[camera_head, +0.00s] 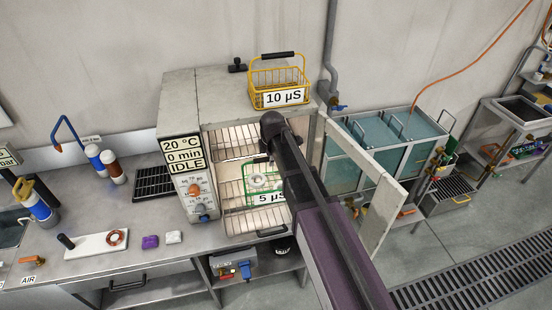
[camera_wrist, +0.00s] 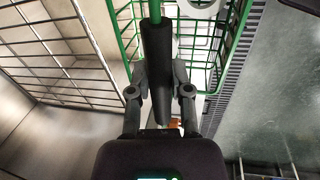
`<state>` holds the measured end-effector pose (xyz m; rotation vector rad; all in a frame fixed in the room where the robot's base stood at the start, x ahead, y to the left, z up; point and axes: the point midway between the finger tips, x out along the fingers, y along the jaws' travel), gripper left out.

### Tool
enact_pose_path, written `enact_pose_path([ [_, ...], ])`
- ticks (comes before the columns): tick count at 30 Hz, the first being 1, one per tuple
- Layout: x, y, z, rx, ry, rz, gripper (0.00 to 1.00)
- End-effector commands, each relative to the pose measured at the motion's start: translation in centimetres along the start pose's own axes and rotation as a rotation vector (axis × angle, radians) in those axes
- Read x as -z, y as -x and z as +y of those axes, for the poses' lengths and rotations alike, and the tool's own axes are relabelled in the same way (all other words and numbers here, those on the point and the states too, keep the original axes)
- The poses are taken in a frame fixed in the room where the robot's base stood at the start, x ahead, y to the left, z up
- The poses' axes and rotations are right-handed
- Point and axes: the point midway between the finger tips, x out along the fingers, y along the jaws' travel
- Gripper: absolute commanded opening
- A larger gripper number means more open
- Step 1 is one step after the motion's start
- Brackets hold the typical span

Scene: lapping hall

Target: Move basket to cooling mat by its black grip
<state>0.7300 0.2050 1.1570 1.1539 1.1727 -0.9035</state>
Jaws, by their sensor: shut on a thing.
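The green wire basket (camera_head: 248,186) with a 5 µS label is inside the open oven (camera_head: 181,90), in front of the wire rack. It holds a pale round part (camera_wrist: 207,3). In the wrist view, my gripper (camera_wrist: 160,72) is shut on the basket's black grip (camera_wrist: 158,45), with one finger on each side. The green basket wires (camera_wrist: 206,42) show beyond it. In the head view my arm hides the grip and the gripper. I cannot tell whether the basket touches the rack. The black gridded cooling mat (camera_head: 153,183) lies on the bench, left of the oven.
The oven door (camera_head: 377,213) stands open on the right. A yellow basket (camera_head: 279,80) labelled 10 µS sits on the oven top. Bottles (camera_head: 113,166), a white board (camera_head: 95,244) and a purple block (camera_head: 150,241) are on the bench near the mat. The mat is clear.

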Motion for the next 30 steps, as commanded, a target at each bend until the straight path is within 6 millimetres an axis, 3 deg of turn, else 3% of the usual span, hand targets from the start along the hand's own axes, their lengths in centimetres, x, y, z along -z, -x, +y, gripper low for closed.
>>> enact_pose_path([
  [11, 0.0, -1.2, -0.2, 0.0, 0.0, 0.0, 0.0],
  [30, 0.0, -6.7, -1.3, -0.001, 0.0, 0.0, 0.0],
])
